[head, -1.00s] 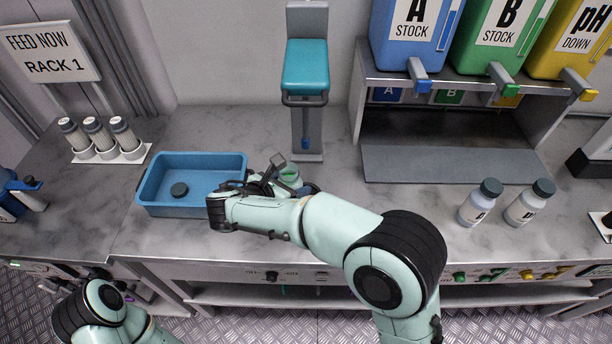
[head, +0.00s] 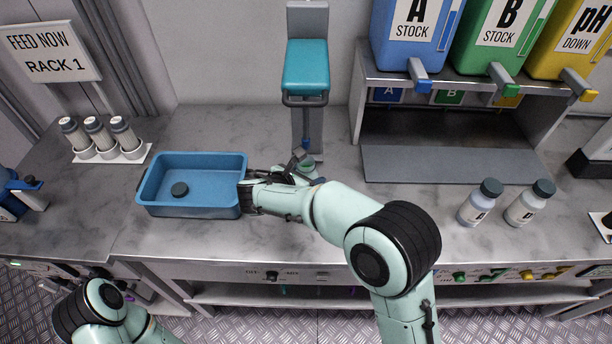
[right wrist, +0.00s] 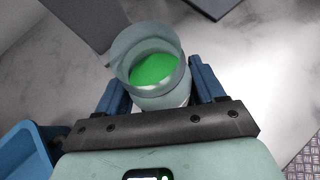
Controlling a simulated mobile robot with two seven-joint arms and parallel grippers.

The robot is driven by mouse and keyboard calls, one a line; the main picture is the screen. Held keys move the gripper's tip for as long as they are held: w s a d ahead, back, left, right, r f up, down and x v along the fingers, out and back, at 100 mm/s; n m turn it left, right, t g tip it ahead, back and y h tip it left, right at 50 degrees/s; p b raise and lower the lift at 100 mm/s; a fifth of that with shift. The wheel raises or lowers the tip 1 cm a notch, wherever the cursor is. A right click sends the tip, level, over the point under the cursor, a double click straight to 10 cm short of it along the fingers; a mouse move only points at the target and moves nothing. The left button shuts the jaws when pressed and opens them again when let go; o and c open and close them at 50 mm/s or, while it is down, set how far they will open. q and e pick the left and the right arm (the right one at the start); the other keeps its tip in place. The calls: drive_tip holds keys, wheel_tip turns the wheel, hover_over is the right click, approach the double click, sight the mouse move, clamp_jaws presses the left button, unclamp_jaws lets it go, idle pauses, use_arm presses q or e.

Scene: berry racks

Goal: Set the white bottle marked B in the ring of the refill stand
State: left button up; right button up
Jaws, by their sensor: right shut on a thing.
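My right gripper (head: 307,172) is shut on an open-topped vessel (right wrist: 153,72). The vessel has a greyish translucent rim with a lip, green inside and a whitish lower part; no letter shows on it. In the head view its top (head: 309,165) is partly hidden by the gripper, low in front of a narrow upright stand (head: 306,66). That stand has a teal block and a dark loop below it. Two white bottles with dark caps (head: 480,203) (head: 529,204) stand at the right; I cannot read their labels surely. My left gripper is out of view.
A white rack (head: 134,157) holds several grey-capped bottles. A metal shelf (head: 369,125) carries the A, B and pH tanks.

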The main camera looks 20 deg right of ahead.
drive_tip(key=shift+f, duration=0.1)
drive_tip(key=o, duration=1.4)
drive_tip(key=shift+s+a+r, duration=0.1)
drive_tip(key=shift+a+r, duration=0.05)
drive_tip(key=shift+r, duration=0.1)
drive_tip(key=v, duration=1.1)
drive_tip(key=shift+s+a+r, duration=0.15)
drive_tip(key=shift+s+r, duration=0.05)
drive_tip(key=shift+r, duration=0.05)
